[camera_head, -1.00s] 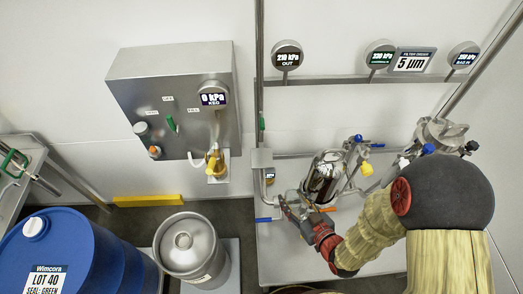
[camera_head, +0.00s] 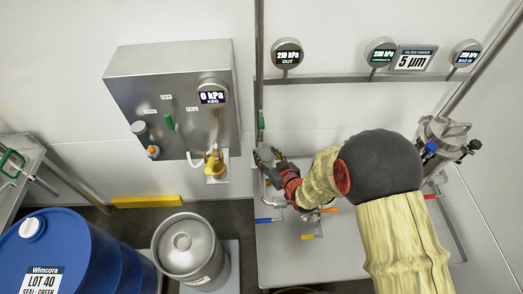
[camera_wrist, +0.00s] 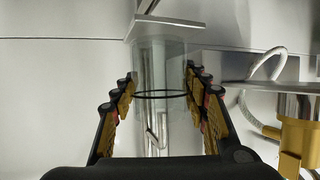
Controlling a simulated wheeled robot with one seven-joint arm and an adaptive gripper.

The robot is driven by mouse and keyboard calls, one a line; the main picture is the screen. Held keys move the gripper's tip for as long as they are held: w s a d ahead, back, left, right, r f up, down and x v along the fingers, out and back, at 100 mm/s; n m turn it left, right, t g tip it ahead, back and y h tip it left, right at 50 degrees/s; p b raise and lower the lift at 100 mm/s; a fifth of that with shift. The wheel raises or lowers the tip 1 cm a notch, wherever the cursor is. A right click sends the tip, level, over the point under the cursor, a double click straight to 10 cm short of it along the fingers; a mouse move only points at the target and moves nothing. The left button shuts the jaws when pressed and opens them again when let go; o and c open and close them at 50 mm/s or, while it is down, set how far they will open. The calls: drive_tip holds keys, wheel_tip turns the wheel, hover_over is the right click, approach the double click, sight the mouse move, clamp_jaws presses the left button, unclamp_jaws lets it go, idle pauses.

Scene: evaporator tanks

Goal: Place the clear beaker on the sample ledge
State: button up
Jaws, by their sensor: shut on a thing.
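The clear beaker (camera_wrist: 160,72) is between the two fingers of my gripper (camera_wrist: 162,92) in the wrist view, with a dark band around it. My gripper (camera_head: 268,158) is shut on it. In the head view my gripper is near the vertical pipe, right of the steel panel; the beaker is hardly distinguishable there. A small grey plate, which looks like the sample ledge (camera_wrist: 168,22), is at the beaker's far end in the wrist view, which appears upside down. I cannot tell whether beaker and ledge touch. My gripper hides the ledge in the head view.
A steel panel (camera_head: 165,85) with a yellow-fitted valve (camera_head: 213,162) and white hose is left of my gripper. Blue-handled (camera_head: 266,220) and orange-yellow-handled valves are below it over the steel table (camera_head: 340,255). A keg (camera_head: 183,245) and blue drum (camera_head: 75,245) stand lower left.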

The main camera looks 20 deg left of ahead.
sight(263, 152)
drive_tip(key=w+a, duration=0.1)
drive_tip(key=a, duration=0.1)
drive_tip(key=w+a, duration=0.1)
drive_tip(key=shift+w+a+f+b, duration=0.25)
drive_tip(key=shift+w+b, duration=0.1)
drive_tip(key=shift+b, duration=0.05)
drive_tip(key=shift+d+f+b, duration=0.1)
drive_tip(key=shift+f+b, duration=0.2)
drive_tip(key=shift+f, duration=0.3)
drive_tip(key=shift+r, duration=0.1)
drive_tip(key=shift+c, duration=0.5)
drive_tip(key=o, duration=1.2)
drive_tip(key=shift+o, duration=0.2)
